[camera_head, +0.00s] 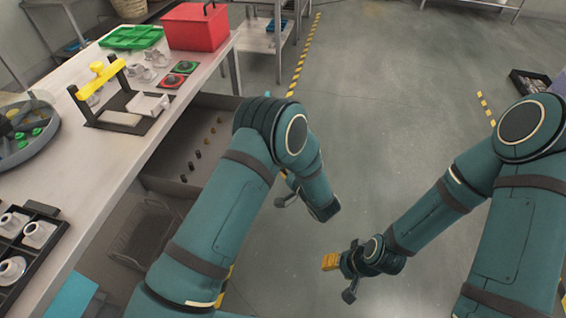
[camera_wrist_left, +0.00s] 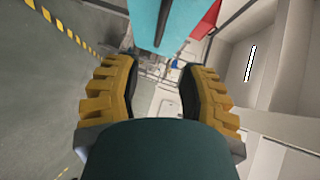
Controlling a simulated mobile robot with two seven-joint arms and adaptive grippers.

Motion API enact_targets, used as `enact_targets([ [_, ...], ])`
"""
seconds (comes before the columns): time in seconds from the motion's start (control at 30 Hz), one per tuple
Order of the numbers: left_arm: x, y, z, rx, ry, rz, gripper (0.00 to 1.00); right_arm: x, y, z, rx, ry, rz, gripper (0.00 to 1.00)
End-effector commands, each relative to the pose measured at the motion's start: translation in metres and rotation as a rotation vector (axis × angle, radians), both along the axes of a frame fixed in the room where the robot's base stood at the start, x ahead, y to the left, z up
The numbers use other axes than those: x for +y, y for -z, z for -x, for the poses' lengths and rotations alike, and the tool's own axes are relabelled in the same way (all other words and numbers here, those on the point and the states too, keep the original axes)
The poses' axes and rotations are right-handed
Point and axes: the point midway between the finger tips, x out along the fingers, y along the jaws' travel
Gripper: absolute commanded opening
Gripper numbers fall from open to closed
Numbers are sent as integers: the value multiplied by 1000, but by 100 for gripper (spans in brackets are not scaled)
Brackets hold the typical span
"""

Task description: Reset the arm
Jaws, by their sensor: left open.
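My left arm (camera_head: 215,225) comes in from the left in the head view, bends at a raised elbow, and its forearm points down toward the floor beside the table. Its gripper is mostly hidden behind the forearm there. In the left wrist view my left gripper (camera_wrist_left: 160,75) has its two yellow-padded fingers spread wide apart with nothing held between them. My right arm (camera_head: 445,205) reaches in from the right over the floor. My right gripper (camera_head: 330,262) shows yellow finger pads at its tip, apart from any object; its opening is not clear.
A long table (camera_head: 125,160) at the left carries a red box (camera_head: 196,27), a green tray (camera_head: 131,37), a yellow-handled fixture (camera_head: 100,78), a round grey basin (camera_head: 38,120) and a black tray (camera_head: 28,278) of metal parts. Open floor (camera_head: 400,90) lies beyond my arms.

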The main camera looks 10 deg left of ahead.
Motion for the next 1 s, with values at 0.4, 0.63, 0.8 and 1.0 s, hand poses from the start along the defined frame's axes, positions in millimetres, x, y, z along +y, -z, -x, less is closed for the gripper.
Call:
enact_targets([
  [0.4, 8, 10, -1, 1, 31, 101, 41, 0, 0, 0, 0, 0, 0, 47],
  [0.63, 24, 57, 23, 69, 106, 634, 41, 0, 0, 0, 0, 0, 0, 47],
  [0.8, 24, 87, 78, 212, 28, 1080, 41, 0, 0, 0, 0, 0, 0, 47],
  [1.0, 20, 98, 171, 443, -220, 1482, 41, 0, 0, 0, 0, 0, 0, 47],
])
